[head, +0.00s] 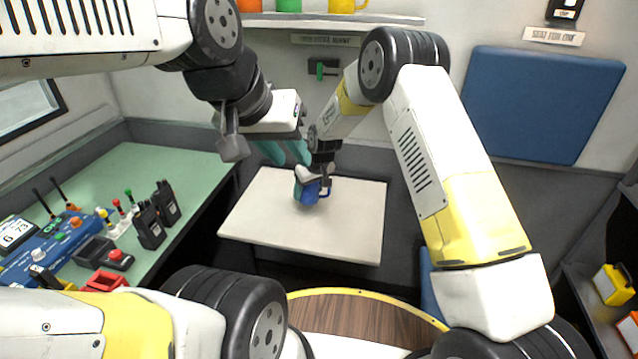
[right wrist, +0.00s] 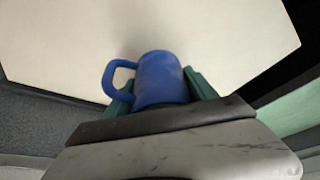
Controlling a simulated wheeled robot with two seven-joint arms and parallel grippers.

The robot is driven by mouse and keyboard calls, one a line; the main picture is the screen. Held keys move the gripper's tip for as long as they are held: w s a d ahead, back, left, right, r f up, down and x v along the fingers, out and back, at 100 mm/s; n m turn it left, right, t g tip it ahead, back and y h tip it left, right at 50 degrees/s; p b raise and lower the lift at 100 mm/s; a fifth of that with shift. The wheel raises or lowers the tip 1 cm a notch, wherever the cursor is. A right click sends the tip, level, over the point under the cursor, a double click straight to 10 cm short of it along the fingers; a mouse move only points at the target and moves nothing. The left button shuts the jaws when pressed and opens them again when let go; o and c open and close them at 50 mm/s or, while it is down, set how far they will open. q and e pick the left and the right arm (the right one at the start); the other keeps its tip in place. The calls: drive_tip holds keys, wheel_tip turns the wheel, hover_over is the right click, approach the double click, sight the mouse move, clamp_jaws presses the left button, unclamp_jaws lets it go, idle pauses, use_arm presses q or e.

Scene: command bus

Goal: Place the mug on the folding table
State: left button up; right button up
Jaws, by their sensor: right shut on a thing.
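The blue mug (head: 309,194) shows at the middle of the folding table (head: 350,228), a pale, flat top. My right gripper (head: 312,180) is shut on the mug, reaching it from above and behind in the head view. In the right wrist view the mug (right wrist: 162,80) sits between the green fingers, its handle to the left, with the pale tabletop (right wrist: 220,35) beyond it. I cannot tell whether its base touches the table. My left gripper (head: 284,153) is higher and to the left, its teal fingers apart and empty.
A green counter (head: 165,165) on the left holds radios (head: 158,215), a blue console (head: 60,250) and a red-button box (head: 118,260). A shelf (head: 330,20) with colored mugs is on the back wall. A blue seat back (head: 540,105) is at the right. The tabletop around the mug is clear.

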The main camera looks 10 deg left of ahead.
sight(309, 198)
drive_tip(key=shift+w+f, duration=0.2)
drive_tip(key=shift+f, duration=1.6)
drive_tip(key=o, duration=1.6)
drive_tip(key=shift+f, duration=0.1)
drive_tip(key=shift+o, duration=0.2)
